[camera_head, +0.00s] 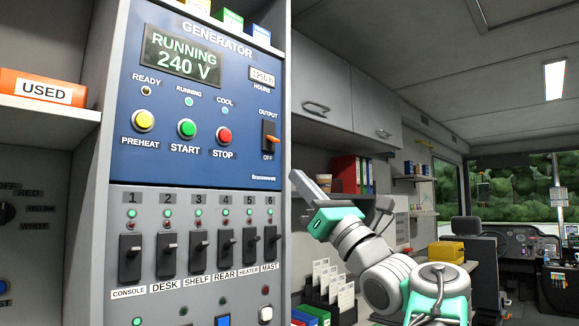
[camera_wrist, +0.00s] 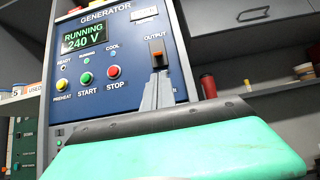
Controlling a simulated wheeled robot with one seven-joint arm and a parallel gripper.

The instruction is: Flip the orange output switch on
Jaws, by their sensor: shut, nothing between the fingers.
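The output switch is a black plate with an orange lever (camera_head: 272,139) at the right of the blue generator panel (camera_head: 190,165), between the labels OUTPUT and OFF. The lever sits low on its plate, on the OFF side. In the wrist view, the orange lever (camera_wrist: 157,58) shows just above my fingertips in the picture. My gripper (camera_head: 297,177) is to the right of the panel in the head view, its grey fingers pointing toward the panel. In the wrist view, my gripper (camera_wrist: 158,78) is shut and empty. Whether it touches the lever cannot be told; it looks apart.
The display (camera_head: 180,56) reads RUNNING 240 V. Yellow, green (camera_head: 187,128) and red buttons are left of the switch. A row of black breaker switches (camera_head: 168,254) lies below. An orange USED box (camera_head: 42,88) is on the left shelf. Overhead cabinets (camera_head: 320,88) are behind my arm.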

